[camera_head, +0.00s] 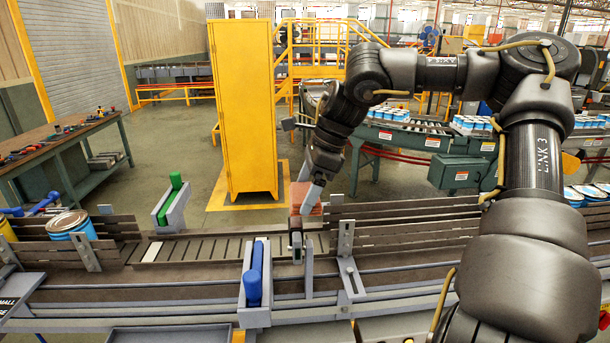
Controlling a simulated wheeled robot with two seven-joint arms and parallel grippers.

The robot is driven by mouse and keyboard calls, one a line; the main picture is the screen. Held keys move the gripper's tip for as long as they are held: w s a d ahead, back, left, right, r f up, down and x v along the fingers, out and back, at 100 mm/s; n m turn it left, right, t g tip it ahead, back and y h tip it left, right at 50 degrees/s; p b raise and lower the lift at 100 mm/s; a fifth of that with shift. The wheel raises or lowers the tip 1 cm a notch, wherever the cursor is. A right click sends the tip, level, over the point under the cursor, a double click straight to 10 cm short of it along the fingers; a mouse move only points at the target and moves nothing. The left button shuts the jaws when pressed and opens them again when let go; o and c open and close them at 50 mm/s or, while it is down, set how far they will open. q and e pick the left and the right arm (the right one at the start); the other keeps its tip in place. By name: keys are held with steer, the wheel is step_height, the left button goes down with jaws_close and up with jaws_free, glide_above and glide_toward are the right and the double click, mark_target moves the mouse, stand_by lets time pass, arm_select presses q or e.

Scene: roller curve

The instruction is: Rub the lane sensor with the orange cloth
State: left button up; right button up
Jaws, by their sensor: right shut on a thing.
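The orange cloth (306,198) is a reddish-orange block-like piece at the middle of the head view. My right gripper (306,190) reaches down from the right and is shut on it; the fingers partly cover it. Right below the cloth is a small dark upright unit (296,242) with a pale face at the lane, which looks like the lane sensor. The cloth is close above it; I cannot tell whether they touch. My left gripper is not in view.
The roller lane (205,247) runs across the front, with a blue roller (254,275) and a green roller (175,182) in grey brackets. A blue can (72,226) stands at the lane's left. A yellow cabinet (243,110) stands behind; a workbench (62,145) is at left.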

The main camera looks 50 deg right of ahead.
step_height(320, 180, up, 2)
steer(key=shift+s+d+r, duration=0.1)
steer(key=shift+s+r, duration=0.05)
steer(key=shift+r, duration=0.45)
